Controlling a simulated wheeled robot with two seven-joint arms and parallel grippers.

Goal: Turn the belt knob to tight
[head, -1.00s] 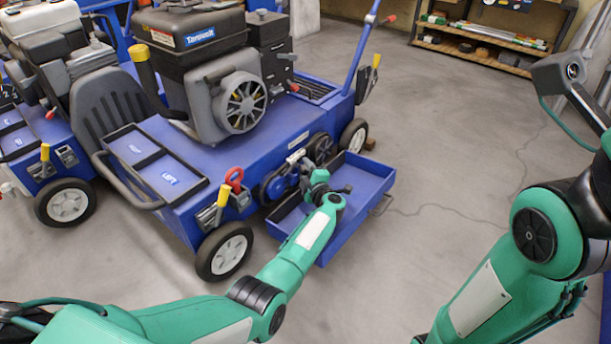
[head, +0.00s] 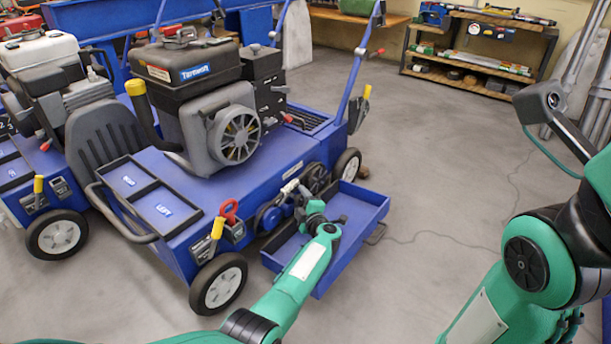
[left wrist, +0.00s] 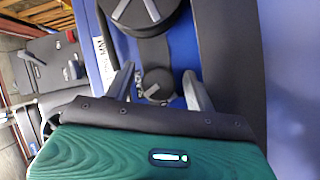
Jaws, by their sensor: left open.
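The blue belt machine (head: 190,215) stands at centre-left in the head view. My left gripper (head: 298,190) is at its near right end, by the pulleys. I take this as the belt knob. I see no contact, and the lettering beside it is too small to read. A larger dark pulley (left wrist: 140,12) with a grey bar lies above it. My right gripper is out of view.
A blue open tray (head: 352,235) sticks out under my left forearm. A yellow-handled lever (head: 217,228) and a red hook-like handle (head: 229,210) are on the machine's near side. Similar machines stand at left.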

